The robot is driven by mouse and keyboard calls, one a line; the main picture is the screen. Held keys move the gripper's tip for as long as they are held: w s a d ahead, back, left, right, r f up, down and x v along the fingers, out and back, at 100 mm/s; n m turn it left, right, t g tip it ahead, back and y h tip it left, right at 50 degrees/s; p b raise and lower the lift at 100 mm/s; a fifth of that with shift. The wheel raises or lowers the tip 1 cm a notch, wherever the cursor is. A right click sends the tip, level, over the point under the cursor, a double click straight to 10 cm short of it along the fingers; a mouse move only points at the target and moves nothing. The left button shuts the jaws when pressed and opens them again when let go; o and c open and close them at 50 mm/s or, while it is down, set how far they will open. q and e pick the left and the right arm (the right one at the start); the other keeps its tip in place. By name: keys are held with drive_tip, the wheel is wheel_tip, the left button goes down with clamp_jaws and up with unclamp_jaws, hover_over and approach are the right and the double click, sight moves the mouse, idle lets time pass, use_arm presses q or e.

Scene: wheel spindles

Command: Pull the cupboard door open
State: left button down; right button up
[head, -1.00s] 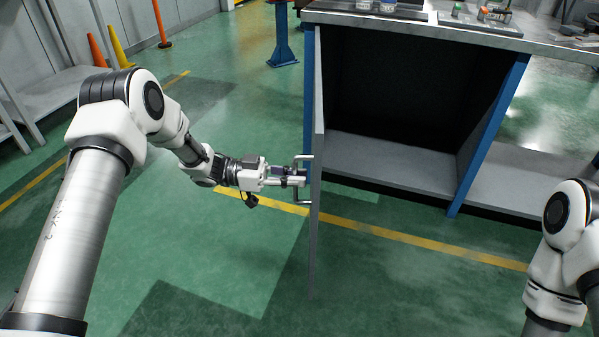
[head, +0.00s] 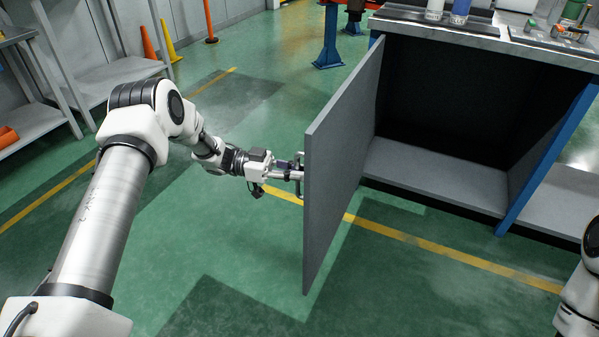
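The grey cupboard door (head: 340,165) stands swung wide open, hinged on the left side of the cupboard, with its inner face in view. The cupboard (head: 440,175) shows a dark, empty inside above a grey floor panel. My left gripper (head: 297,173) is at the handle (head: 300,175) on the outer face of the door, at its left edge in the picture. Its fingers appear closed around the handle, though the door edge partly hides them. Of my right arm only a part shows at the right edge; its gripper is out of the picture.
The worktop (head: 480,38) above the cupboard carries bottles (head: 459,12) and small parts. A grey shelf (head: 90,85) stands at the far left, with orange and yellow cones (head: 148,42) behind it. The green floor around the door is clear.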

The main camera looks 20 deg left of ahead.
use_arm(q)
drive_tip(key=c, duration=1.2)
unclamp_jaws()
drive_tip(key=a, duration=0.4)
drive_tip(key=s+a, duration=0.1)
drive_tip(key=a, duration=0.3)
drive_tip(key=s+a, duration=0.1)
drive_tip(key=a, duration=0.2)
drive_tip(key=shift+s+a, duration=0.15)
drive_tip(key=shift+a, duration=0.25)
